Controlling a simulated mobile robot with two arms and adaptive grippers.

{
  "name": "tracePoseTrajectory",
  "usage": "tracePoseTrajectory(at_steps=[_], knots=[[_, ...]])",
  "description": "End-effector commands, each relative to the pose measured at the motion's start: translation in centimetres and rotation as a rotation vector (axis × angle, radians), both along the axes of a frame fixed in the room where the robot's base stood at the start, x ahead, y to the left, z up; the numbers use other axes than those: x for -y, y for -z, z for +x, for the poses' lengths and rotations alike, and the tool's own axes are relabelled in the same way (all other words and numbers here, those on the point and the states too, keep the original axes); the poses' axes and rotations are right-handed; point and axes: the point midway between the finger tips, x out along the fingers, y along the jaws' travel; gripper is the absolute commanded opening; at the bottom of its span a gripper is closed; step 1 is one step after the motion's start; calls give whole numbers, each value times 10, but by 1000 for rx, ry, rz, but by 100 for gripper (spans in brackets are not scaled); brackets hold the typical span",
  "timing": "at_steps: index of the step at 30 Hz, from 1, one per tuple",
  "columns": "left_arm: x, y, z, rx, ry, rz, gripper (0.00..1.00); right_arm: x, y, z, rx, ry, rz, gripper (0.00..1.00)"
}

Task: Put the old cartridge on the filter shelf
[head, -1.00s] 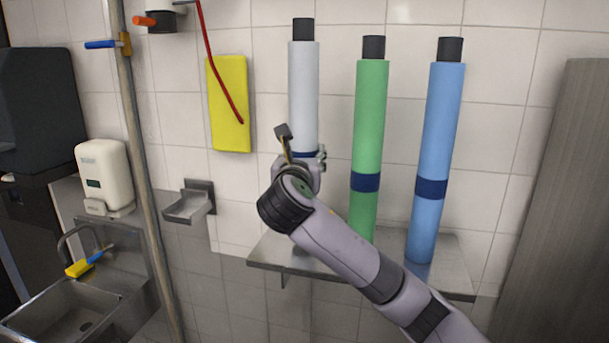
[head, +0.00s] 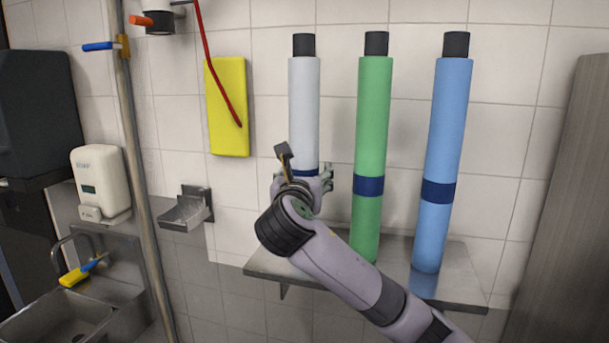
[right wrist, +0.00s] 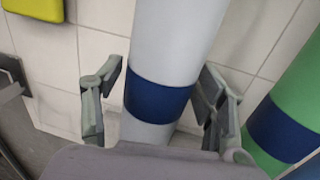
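A pale grey-white cartridge (head: 304,110) with a black top stands upright at the left of the metal filter shelf (head: 458,290). Its dark blue band (right wrist: 158,97) shows in the right wrist view; its foot is hidden behind my arm in the head view. My right gripper (head: 302,184) is around it at about the band. Its fingers (right wrist: 160,98) are open, one on each side, with a gap visible at the left finger. A green cartridge (head: 371,120) and a blue cartridge (head: 444,130) stand upright on the same shelf. My left gripper is not in view.
The green cartridge stands close to the right of my gripper. A yellow board (head: 229,120) and a small metal dish (head: 184,213) are on the wall to the left. A pole (head: 136,180), soap dispenser (head: 100,184) and sink (head: 68,318) are farther left. A metal panel (head: 560,210) stands right.

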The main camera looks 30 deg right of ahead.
Motion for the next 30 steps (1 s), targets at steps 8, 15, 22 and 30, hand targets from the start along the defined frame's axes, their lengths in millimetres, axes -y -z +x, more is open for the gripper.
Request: tracePoseTrajectory(at_steps=[8, 15, 22, 30], knots=[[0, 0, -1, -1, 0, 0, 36, 0, -1, 0, 1, 0, 0, 68], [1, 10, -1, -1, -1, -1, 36, -15, -1, -16, 5, -3, 0, 68], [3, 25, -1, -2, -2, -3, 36, -50, -1, -57, 7, -6, 1, 68], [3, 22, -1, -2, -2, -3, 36, -75, -4, -85, 3, -7, 0, 68]])
